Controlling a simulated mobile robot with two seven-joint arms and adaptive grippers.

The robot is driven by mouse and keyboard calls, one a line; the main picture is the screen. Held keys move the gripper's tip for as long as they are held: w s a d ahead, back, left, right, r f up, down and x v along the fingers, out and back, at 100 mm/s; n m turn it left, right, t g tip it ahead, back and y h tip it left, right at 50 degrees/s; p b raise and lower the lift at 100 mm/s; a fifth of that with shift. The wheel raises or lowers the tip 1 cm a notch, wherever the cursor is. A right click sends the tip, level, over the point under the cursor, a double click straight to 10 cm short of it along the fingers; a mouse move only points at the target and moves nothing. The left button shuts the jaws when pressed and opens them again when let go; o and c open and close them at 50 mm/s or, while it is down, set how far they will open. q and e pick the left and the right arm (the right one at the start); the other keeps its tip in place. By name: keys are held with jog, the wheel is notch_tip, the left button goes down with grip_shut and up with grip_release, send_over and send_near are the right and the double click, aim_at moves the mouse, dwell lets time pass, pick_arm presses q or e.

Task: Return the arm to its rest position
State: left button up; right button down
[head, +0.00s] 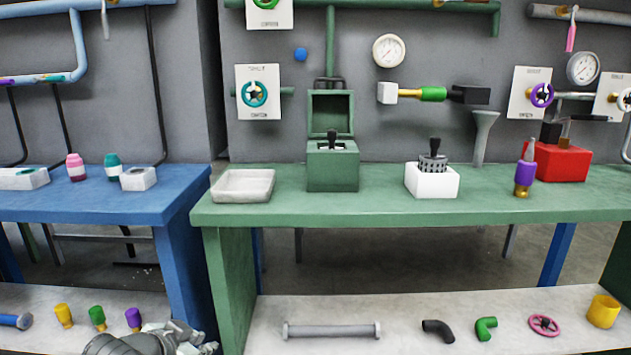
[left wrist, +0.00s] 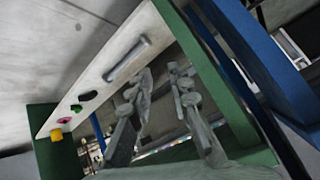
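My left arm enters at the bottom left of the head view, and my left gripper (head: 205,346) is low in front of the lower shelf, near the gap between the blue and green benches. In the left wrist view my left gripper (left wrist: 160,85) shows two fingers apart with nothing between them. It is open and empty. My right gripper is in neither view.
The green bench (head: 390,208) holds a grey tray (head: 243,186), a green press box (head: 333,170), a white block (head: 432,181) and a red box (head: 562,162). The blue bench (head: 90,205) stands left. The lower shelf (head: 400,305) carries a grey pipe (head: 332,331) and fittings.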

pick_arm(q)
jog(key=s+a+f+n+g+y, duration=0.1)
jog(key=s+a+f+n+g, duration=0.1)
jog(key=s+f, duration=0.9)
jog(key=s+a+f+n+g+y, duration=0.1)
jog(key=s+a+f+n+g, duration=0.2)
jog(key=s+f, duration=0.9)
jog(key=shift+s+a+g+y, duration=0.25)
jog(key=shift+s+g+y, duration=0.15)
jog(key=shift+s+g, duration=0.35)
